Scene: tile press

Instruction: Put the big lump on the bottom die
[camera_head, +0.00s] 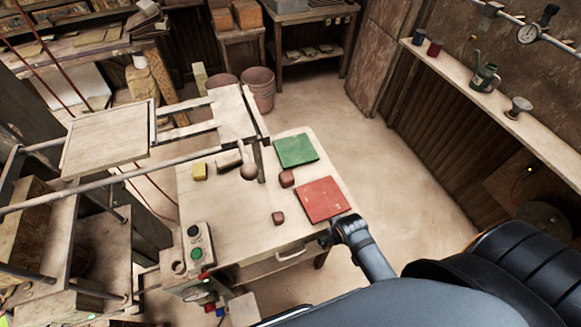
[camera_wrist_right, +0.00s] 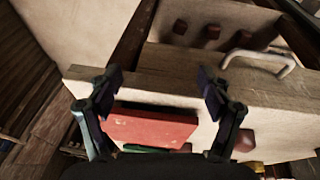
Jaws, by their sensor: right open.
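The big brown lump (camera_head: 287,178) sits on the table between the green board and the red board. A smaller brown lump (camera_head: 278,218) sits nearer the table's front edge; in the right wrist view a brown lump (camera_wrist_right: 243,140) shows right of the red board. The press has a pale flat plate (camera_head: 105,138) on its rails and another pale plate (camera_head: 235,112) beyond it; I cannot tell which is the bottom die. My right gripper (camera_wrist_right: 160,80) is open and empty, by the table's front right corner, apart from both lumps. My left gripper is not in view.
The red board (camera_head: 324,199) and green board (camera_head: 296,150) lie on the table's right side. A ball-ended lever (camera_head: 248,172), a yellow block (camera_head: 200,171) and a control box with a green button (camera_head: 197,254) stand left. The drawer handle (camera_head: 290,254) juts from the front.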

